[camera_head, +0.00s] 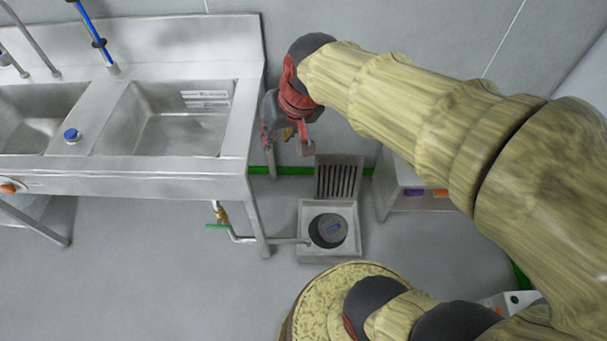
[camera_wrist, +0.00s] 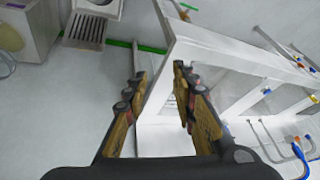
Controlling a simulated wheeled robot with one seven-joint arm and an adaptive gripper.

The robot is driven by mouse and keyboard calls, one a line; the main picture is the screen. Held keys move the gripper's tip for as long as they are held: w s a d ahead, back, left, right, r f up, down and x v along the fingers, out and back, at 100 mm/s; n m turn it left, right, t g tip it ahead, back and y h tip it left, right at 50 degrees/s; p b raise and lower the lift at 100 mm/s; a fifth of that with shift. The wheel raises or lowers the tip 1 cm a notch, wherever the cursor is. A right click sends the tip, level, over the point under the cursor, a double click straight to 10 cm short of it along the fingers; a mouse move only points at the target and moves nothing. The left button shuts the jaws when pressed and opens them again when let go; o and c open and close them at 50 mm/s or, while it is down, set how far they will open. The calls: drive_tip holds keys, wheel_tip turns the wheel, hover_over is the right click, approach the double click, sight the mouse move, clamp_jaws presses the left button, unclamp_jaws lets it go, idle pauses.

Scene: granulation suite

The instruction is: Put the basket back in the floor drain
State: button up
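The floor drain (camera_head: 305,250) is a square metal frame with a round opening in the lower middle of the head view. A dark grey round piece with a blue mark (camera_head: 333,229) sits inside the opening; I cannot tell whether it is the basket. No other basket is clearly visible. The slotted grate (camera_head: 338,180) stands behind the drain, and it also shows at the top left of the wrist view (camera_wrist: 85,30). My gripper (camera_head: 288,137) is above and left of the drain, beside the sink's right end. In the wrist view its fingers (camera_wrist: 160,73) are apart with nothing between them.
A steel sink unit (camera_head: 240,130) fills the left, with a blue-topped item (camera_head: 72,135) between its basins. A low grey cabinet (camera_head: 385,195) stands right of the grate. The floor at lower left is clear.

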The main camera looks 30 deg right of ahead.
drive_tip(key=s+n, duration=0.2)
drive_tip(key=s, duration=1)
drive_tip(key=shift+s+a+r+h, duration=0.25)
drive_tip(key=shift+a+h, duration=0.1)
drive_tip(key=shift+h, duration=0.05)
drive_tip(key=shift+f, duration=0.1)
